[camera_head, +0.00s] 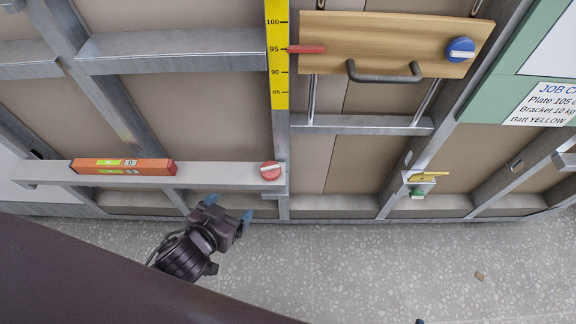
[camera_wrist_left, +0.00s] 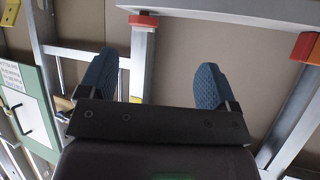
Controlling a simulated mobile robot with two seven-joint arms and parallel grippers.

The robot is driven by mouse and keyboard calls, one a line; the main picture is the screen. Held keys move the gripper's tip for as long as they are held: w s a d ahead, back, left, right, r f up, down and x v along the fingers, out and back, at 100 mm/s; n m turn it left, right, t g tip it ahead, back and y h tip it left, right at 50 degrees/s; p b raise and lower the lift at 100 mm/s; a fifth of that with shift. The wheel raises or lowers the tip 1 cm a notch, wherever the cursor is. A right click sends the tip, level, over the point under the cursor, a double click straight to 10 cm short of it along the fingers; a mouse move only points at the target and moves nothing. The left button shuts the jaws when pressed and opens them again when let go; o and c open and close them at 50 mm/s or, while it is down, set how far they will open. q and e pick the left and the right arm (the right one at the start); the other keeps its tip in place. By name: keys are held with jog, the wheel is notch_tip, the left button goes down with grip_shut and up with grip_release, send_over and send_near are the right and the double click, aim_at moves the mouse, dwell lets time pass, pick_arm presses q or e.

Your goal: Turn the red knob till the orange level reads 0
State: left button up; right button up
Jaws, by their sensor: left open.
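The orange level (camera_head: 165,167) lies on a grey metal rail (camera_head: 225,174) at the left in the head view. Its small windows seem to show a 0 and another mark, too small to read surely. The red knob (camera_head: 270,171) with a white bar sits at the rail's right end. My left gripper (camera_head: 229,206) is open and empty, below and left of the knob, apart from it. In the left wrist view, the knob (camera_wrist_left: 143,20) lies beyond the spread blue fingers (camera_wrist_left: 155,72), and the level's end (camera_wrist_left: 305,48) shows at right. My right gripper is not seen.
A yellow scale (camera_head: 278,60) stands above the knob. A wooden board (camera_head: 385,40) with a blue knob (camera_head: 460,50) and dark handle (camera_head: 384,74) hangs at upper right. A green knob (camera_head: 417,194) sits farther right. The speckled floor (camera_head: 350,260) is mostly clear.

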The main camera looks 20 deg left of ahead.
pick_arm(q)
jog(key=t+b, duration=0.1)
jog(key=b, duration=0.1)
send_near(269, 169)
jog(key=shift+h, duration=0.3)
jog(key=b+x, duration=0.1)
jog(key=x, duration=0.4)
jog(key=b+x, duration=0.2)
jog(key=x, duration=0.3)
jog(key=shift+w+a+f, duration=0.15)
jog(key=shift+a+f, duration=0.05)
jog(key=shift+w, duration=0.2)
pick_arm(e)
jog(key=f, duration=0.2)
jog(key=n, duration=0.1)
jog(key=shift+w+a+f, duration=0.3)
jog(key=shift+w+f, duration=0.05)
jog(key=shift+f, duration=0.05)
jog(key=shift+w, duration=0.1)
pick_arm(q)
jog(key=shift+c, duration=0.3)
